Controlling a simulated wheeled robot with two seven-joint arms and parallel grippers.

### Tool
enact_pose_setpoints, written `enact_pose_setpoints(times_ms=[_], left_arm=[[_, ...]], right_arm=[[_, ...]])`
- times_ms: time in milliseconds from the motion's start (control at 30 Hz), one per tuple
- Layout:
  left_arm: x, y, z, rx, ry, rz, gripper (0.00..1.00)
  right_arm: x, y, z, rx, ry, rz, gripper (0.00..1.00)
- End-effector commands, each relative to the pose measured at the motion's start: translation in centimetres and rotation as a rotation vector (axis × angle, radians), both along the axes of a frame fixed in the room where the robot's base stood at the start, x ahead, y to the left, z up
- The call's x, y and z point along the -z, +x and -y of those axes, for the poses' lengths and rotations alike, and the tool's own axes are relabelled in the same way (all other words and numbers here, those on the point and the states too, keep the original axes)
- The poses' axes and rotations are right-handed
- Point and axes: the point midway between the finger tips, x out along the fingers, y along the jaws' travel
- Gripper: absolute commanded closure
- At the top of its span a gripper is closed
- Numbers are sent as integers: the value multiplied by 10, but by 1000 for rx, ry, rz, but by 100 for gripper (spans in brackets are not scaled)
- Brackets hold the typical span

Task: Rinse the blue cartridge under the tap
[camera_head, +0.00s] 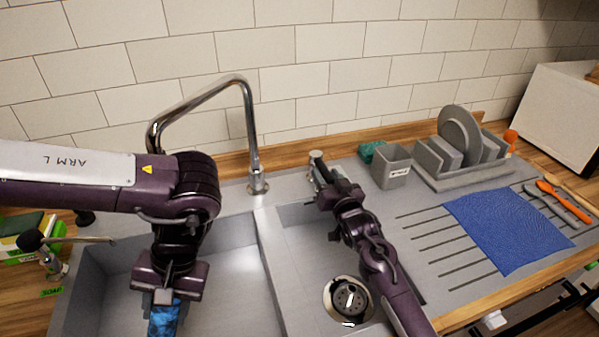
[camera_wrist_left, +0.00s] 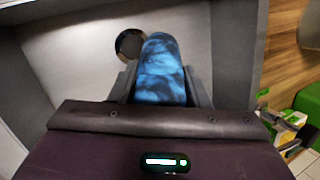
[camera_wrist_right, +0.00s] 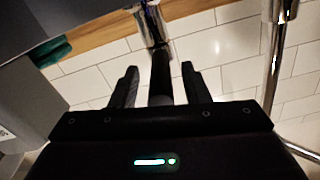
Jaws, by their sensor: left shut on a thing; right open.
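The blue mottled cartridge (camera_head: 163,322) hangs in the left sink basin (camera_head: 235,268), cut off by the picture's lower edge. My left gripper (camera_head: 165,296) is shut on it. The left wrist view shows the cartridge (camera_wrist_left: 162,72) between the fingers, beside the drain hole (camera_wrist_left: 130,44). The chrome tap (camera_head: 252,135) rises behind the basin, its bent spout reaching left behind my left arm. My right gripper (camera_head: 325,182) is open at a chrome fitting (camera_head: 316,157) right of the tap. In the right wrist view its fingers (camera_wrist_right: 160,88) stand either side of a dark handle (camera_wrist_right: 161,72); contact is unclear.
The smaller right basin has a drain strainer (camera_head: 348,299) under my right arm. A grey container (camera_head: 391,168), a dish rack with plates (camera_head: 462,150) and a blue cloth (camera_head: 508,230) lie to the right. A black-knobbed spout (camera_head: 35,240) stands at the left edge.

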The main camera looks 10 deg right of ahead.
Motion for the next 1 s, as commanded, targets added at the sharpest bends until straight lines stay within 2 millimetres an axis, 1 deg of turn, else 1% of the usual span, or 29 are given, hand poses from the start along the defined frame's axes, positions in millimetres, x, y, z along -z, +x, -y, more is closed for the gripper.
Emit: enact_pose_setpoints(times_ms=[33, 167, 467, 700, 800, 1000], left_arm=[[-1, 0, 0, 0, 0, 0, 82], [-1, 0, 0, 0, 0, 0, 82], [-1, 0, 0, 0, 0, 0, 82], [-1, 0, 0, 0, 0, 0, 82], [-1, 0, 0, 0, 0, 0, 82], [-2, 0, 0, 0, 0, 0, 82]], right_arm=[[-1, 5, -1, 0, 0, 0, 58], [-1, 11, -2, 0, 0, 0, 58], [0, 12, -3, 0, 0, 0, 58], [0, 12, -2, 0, 0, 0, 89], [0, 12, -2, 0, 0, 0, 100], [0, 12, -1, 1, 0, 0, 100]])
